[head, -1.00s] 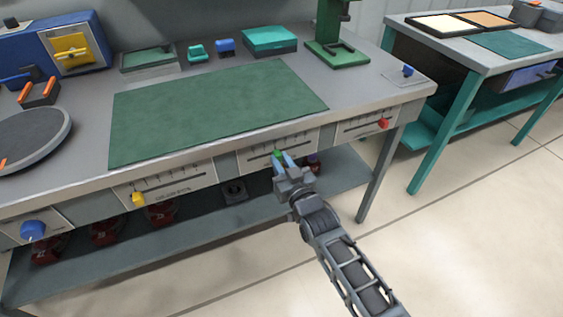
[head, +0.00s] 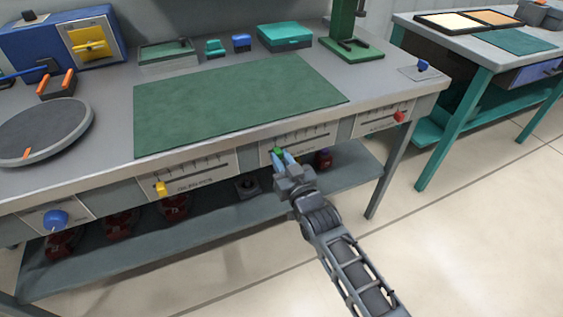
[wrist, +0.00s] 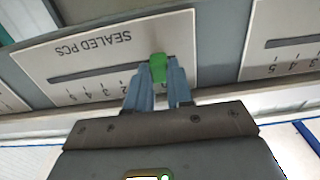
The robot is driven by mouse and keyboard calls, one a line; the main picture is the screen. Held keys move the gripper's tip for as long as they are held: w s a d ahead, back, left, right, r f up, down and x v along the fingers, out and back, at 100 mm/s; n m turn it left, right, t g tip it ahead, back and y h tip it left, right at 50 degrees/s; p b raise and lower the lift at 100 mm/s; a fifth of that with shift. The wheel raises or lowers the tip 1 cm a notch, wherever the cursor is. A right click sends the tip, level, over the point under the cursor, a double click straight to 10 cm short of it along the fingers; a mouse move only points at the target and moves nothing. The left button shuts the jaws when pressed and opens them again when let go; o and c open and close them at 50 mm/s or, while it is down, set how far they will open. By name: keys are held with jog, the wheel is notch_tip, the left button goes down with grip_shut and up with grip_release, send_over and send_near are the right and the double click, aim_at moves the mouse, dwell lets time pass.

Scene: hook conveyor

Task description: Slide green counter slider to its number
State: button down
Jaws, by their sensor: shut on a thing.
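The green counter slider (wrist: 158,68) sits in the slot of a pale panel (wrist: 120,48) lettered "SEALED PCS", which appears upside down in the wrist view. My gripper (wrist: 158,85) is shut on the slider, with a blue finger on each side of it. The slider is near the right end of the slot in the wrist view. Small tick numbers run along the slot, and the fingers hide some of them. In the head view, the green slider (head: 278,151) is near the left end of its panel (head: 318,142) on the bench's front, with my gripper (head: 284,160) at it.
A panel with a yellow slider (head: 160,188) is to the left, and one with a red slider (head: 399,116) to the right. A blue knob (head: 55,220) is farther left. A lower shelf (head: 215,218) holds red items. The floor in front is open.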

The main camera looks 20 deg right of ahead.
jog(key=shift+a, duration=0.2)
jog(key=c, duration=1)
grip_release()
jog(key=shift+a, duration=0.1)
jog(key=shift+s, duration=0.1)
jog(key=s, duration=0.7)
jog(key=shift+s, duration=0.3)
